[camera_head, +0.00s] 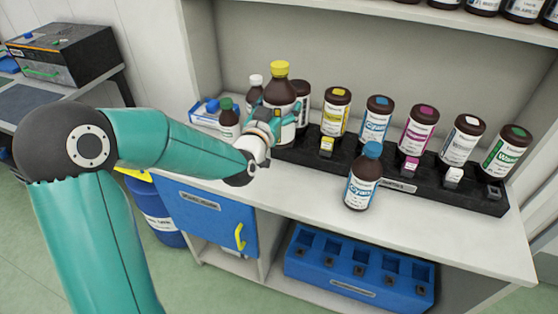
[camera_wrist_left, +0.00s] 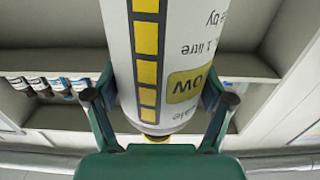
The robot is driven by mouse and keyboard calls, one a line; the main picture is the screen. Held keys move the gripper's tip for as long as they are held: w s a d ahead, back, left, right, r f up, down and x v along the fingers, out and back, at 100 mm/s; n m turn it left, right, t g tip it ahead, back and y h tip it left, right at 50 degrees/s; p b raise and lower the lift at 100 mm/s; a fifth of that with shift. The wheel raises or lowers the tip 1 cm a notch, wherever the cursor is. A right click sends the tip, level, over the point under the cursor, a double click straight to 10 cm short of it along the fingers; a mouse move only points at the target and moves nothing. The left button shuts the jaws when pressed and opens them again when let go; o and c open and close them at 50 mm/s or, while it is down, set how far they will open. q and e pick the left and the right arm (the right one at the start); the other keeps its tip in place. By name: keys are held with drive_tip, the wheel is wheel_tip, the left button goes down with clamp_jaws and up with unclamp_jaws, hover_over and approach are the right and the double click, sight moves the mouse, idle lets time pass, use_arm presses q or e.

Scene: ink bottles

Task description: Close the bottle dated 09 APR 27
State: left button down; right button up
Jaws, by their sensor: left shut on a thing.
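A brown bottle with a yellow cap (camera_head: 280,70) and a white label stands upright at the left end of the black rack. My left gripper (camera_head: 274,116) is shut around its body. In the left wrist view the gripper (camera_wrist_left: 160,100) has a finger on each side of the white and yellow label (camera_wrist_left: 188,60), which reads upside down "1 litre" and part of a word ending in "ow". A cyan-labelled bottle with a blue cap (camera_head: 373,149) stands on the counter in front of the rack. No date is legible on any bottle. My right gripper is out of view.
The black rack (camera_head: 400,186) holds several brown bottles with coloured tops and small coloured pieces along its front. Smaller bottles stand close behind and left of the held bottle. A blue bin (camera_head: 360,287) sits below the counter. The counter front (camera_head: 440,225) is clear.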

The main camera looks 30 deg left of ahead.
use_arm(q)
wheel_tip(320, 180, down, 12)
drive_tip(key=shift+p, duration=0.3)
drive_tip(key=shift+f, duration=0.1)
wheel_tip(320, 180, down, 4)
drive_tip(key=shift+r, duration=0.1)
idle(0.3)
unclamp_jaws()
idle(0.3)
